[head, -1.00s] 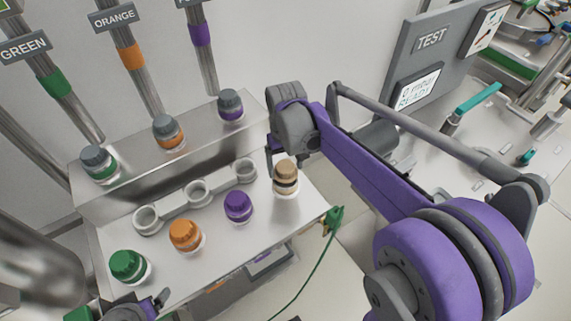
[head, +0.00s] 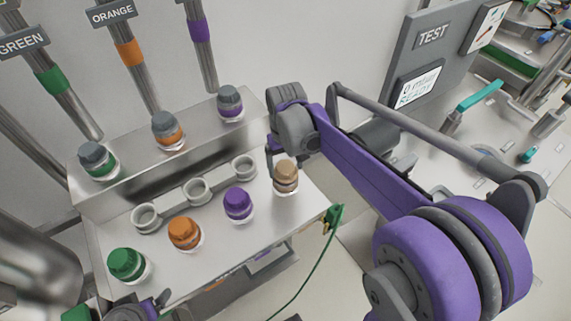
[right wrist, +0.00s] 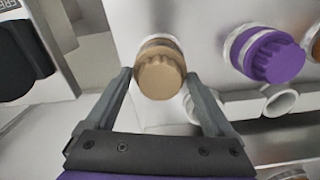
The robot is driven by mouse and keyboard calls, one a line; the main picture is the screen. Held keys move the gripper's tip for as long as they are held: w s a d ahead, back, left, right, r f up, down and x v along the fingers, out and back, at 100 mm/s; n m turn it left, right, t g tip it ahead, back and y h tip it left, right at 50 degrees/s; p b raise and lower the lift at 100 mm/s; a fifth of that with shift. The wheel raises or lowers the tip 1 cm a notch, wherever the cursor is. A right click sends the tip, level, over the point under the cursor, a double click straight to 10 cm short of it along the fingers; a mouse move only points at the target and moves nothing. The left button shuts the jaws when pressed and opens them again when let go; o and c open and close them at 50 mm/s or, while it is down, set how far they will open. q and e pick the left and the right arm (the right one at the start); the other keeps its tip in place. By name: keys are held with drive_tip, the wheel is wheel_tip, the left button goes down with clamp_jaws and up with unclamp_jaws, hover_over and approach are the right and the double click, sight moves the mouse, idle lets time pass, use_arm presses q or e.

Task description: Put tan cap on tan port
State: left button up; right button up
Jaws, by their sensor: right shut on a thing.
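The tan cap (head: 286,172) is at the right end of the front row on the metal bench, upright over a pale round base. In the right wrist view the ribbed tan cap (right wrist: 160,76) lies between the two fingers, with a tan band and a pale ring behind it. My right gripper (head: 279,166) is shut on the tan cap; it also shows in the right wrist view (right wrist: 160,90). I cannot tell whether the cap is fully seated. A part that looks like my left gripper (head: 152,306) shows at the bottom left, mostly cut off.
Purple (head: 238,204), orange (head: 184,233) and green (head: 126,264) caps stand to the left in the same row. Three empty white rings (head: 198,190) lie behind them. Grey-topped caps (head: 230,100) stand on the raised step. A green cable (head: 318,262) hangs off the bench's right edge.

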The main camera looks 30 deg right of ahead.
drive_tip(key=shift+f, duration=0.3)
idle(0.5)
drive_tip(key=o, duration=1.4)
wheel_tip(320, 180, up, 11)
drive_tip(key=shift+f, duration=0.15)
drive_tip(key=s+a+f+t, duration=0.1)
drive_tip(key=s+a+f, duration=0.1)
drive_tip(key=s+f, duration=0.2)
drive_tip(key=s+a+f+n+t, duration=0.1)
drive_tip(key=s+a+f+t, duration=0.1)
drive_tip(key=s+f, duration=0.2)
drive_tip(key=s+a+f+t, duration=0.2)
drive_tip(key=s+f, duration=0.2)
drive_tip(key=s, duration=0.3)
drive_tip(key=shift+s+a+f+n, duration=0.2)
drive_tip(key=shift+a+f+n, duration=0.1)
drive_tip(key=shift+a, duration=0.1)
